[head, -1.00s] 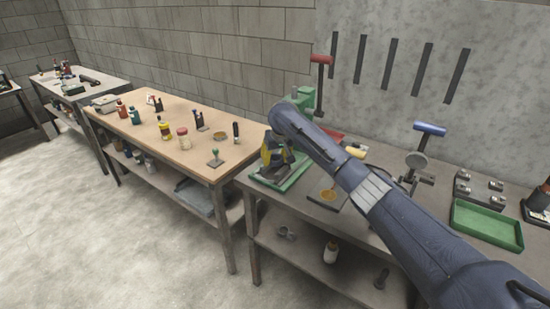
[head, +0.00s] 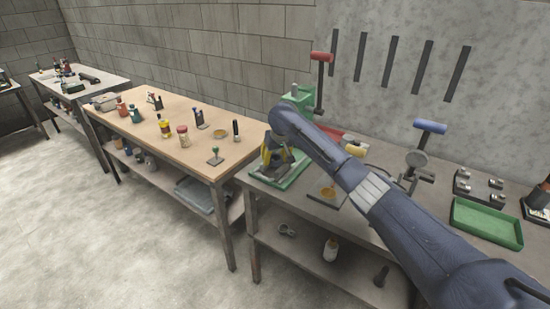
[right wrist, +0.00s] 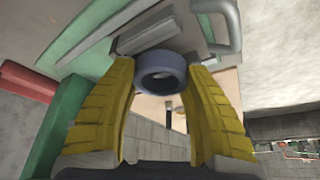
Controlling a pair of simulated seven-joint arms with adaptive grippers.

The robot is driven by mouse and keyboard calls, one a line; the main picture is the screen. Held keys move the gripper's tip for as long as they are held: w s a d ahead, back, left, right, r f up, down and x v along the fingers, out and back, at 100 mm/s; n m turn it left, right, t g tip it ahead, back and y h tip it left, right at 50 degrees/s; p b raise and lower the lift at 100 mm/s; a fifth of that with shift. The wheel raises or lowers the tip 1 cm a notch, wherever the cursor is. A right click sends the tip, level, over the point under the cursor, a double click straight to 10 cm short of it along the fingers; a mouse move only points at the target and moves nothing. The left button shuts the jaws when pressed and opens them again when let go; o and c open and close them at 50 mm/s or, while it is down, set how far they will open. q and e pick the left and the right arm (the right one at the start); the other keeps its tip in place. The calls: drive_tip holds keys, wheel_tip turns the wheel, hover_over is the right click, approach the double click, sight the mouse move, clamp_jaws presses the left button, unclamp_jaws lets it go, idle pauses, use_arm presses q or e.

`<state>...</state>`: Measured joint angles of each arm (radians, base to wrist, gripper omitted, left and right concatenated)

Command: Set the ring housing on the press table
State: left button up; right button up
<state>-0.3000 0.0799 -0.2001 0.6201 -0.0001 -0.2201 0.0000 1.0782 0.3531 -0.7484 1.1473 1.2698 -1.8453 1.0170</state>
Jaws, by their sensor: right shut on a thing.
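The ring housing (right wrist: 161,72) is a short blue-grey ring held between the fingertips of my right gripper (right wrist: 160,85). In the head view my right gripper (head: 277,157) points down over the green press base (head: 292,181) on the grey bench, and the ring cannot be made out there. In the right wrist view a grey metal block (right wrist: 125,38), which looks like the press table, lies right beside the ring. I cannot tell whether they touch. My arm hides part of the green press (head: 299,103). My left gripper is not in view.
A red-handled lever (head: 321,58) rises behind my right arm. A blue-handled press (head: 430,128) and a green tray (head: 487,223) stand to the right on the same bench. A wooden table (head: 180,148) with bottles and small tools adjoins on the left.

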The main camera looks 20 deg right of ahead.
drive_tip(key=shift+f, duration=0.5)
idle(0.9)
drive_tip(key=o, duration=1.5)
